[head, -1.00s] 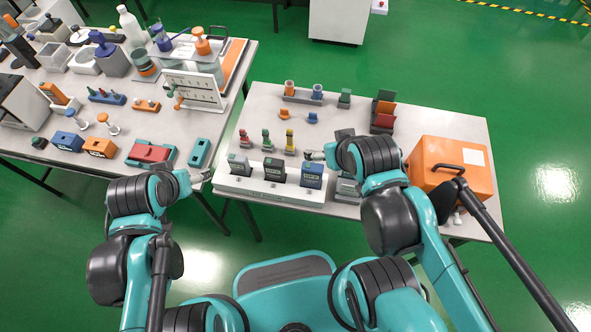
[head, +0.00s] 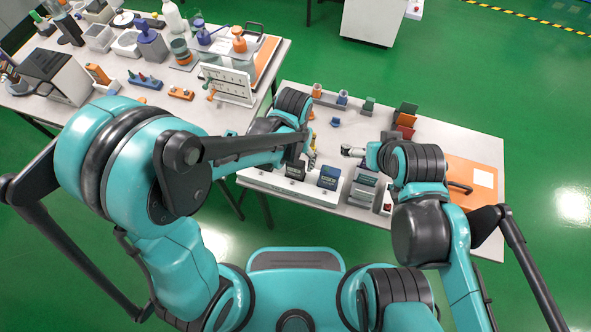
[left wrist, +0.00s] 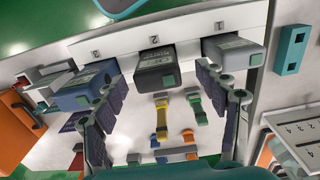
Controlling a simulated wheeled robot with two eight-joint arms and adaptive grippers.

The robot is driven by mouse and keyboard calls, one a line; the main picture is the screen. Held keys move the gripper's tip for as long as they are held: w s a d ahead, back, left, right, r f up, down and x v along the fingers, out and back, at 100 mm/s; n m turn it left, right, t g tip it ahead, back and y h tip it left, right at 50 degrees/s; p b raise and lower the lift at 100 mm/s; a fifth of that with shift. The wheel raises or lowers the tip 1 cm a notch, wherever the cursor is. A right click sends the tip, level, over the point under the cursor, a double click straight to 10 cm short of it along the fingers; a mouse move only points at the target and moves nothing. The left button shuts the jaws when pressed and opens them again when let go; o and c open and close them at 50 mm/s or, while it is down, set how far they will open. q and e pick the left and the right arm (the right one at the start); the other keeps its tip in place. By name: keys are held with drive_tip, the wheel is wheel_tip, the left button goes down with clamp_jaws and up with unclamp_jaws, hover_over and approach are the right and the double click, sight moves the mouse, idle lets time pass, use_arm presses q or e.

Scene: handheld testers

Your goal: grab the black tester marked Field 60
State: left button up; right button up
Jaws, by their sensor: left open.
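The black tester (head: 296,168) stands in the middle slot of a white rack (head: 268,182); its label is too small to read. A blue tester (head: 329,177) stands to its right. In the left wrist view the black tester (left wrist: 157,72) is in the centre, with the blue tester (left wrist: 84,92) on the left and a grey tester (left wrist: 235,50) on the right. My left gripper (left wrist: 157,90) is open, its fingers spread wide on either side of the black tester, with no clear contact. In the head view my left gripper (head: 311,158) is just behind the rack. My right gripper (head: 347,151) hovers farther right; its fingers are unclear.
An orange case (head: 468,182) sits at the table's right end. Grey blocks (head: 362,188) stand right of the rack. Small coloured parts, including a yellow one (left wrist: 162,120), stand behind the testers. A second table on the left holds a white panel (head: 228,84) and bottles.

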sight(295, 172)
use_arm(q)
drive_tip(key=f+b, duration=0.1)
drive_tip(key=f, duration=0.3)
drive_tip(key=f+b, duration=0.1)
drive_tip(key=f, duration=0.1)
drive_tip(key=shift+w+d+f+b, duration=0.1)
drive_tip(key=shift+w+d+b, duration=0.05)
drive_tip(key=shift+d+b, duration=0.15)
drive_tip(key=c, duration=1.3)
